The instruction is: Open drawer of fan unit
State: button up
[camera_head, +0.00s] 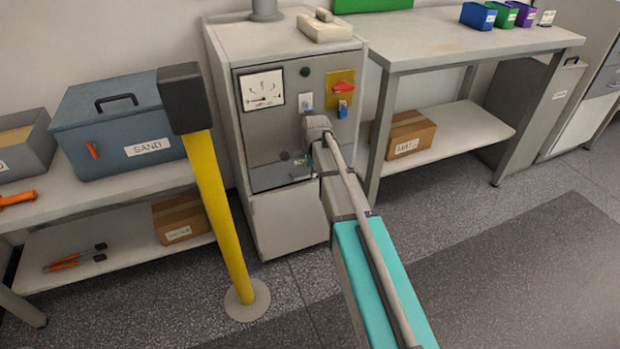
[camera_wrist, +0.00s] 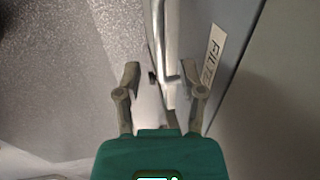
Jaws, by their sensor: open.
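The fan unit (camera_head: 290,225) is a grey cabinet with a gauge and switches on its front. Its drawer front (camera_head: 268,178) is a blue-grey panel low on that face, and it appears shut. My gripper (camera_head: 312,160) is in front of it and hides part of the panel. In the wrist view my gripper (camera_wrist: 161,75) is open, with one finger on each side of a silver bar handle (camera_wrist: 158,40). The fingers look apart from the handle. The drawer front (camera_wrist: 233,35) bears a label (camera_wrist: 213,52) that reads "FILTE…", its end hidden by a finger.
A yellow post (camera_head: 218,205) with a dark head stands left of the fan unit. A bench (camera_head: 65,205) with a blue SAND box (camera_head: 110,112) is farther left. A workbench (camera_head: 470,45) with a cardboard box (camera_head: 405,135) stands at right. The floor before the drawer is clear.

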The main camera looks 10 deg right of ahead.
jog(key=shift+w+f+b, duration=0.25)
jog(key=shift+f+b, duration=0.6)
jog(key=shift+f, duration=0.3)
grip_shut()
